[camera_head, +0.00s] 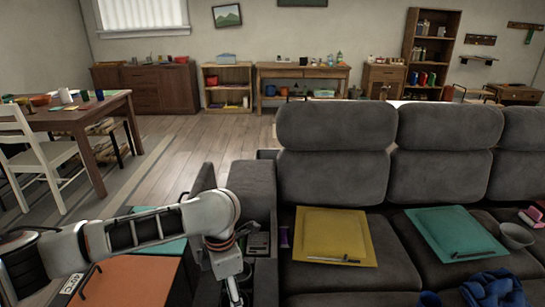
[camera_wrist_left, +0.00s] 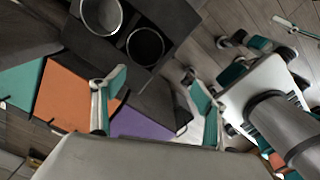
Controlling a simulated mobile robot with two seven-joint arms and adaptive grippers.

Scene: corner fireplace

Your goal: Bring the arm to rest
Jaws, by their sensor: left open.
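My left arm comes in from the left in the head view, white with dark joints, and bends downward at the wrist. My left gripper (camera_head: 233,290) is at the bottom edge, over the side of the grey sofa (camera_head: 262,190), and its fingertips are mostly cut off. In the left wrist view, my left gripper (camera_wrist_left: 155,97) has two teal-padded fingers spread apart with nothing between them. Below them are an orange panel (camera_wrist_left: 67,92) and a purple panel (camera_wrist_left: 143,124). My right gripper is not in view.
Two round cup holders (camera_wrist_left: 145,47) are in a dark console close by. The orange panel (camera_head: 130,282) lies under my forearm. A yellow folder (camera_head: 333,235) and a teal folder (camera_head: 455,233) lie on the sofa seats. A wooden table (camera_head: 75,115) stands left; open floor lies beyond.

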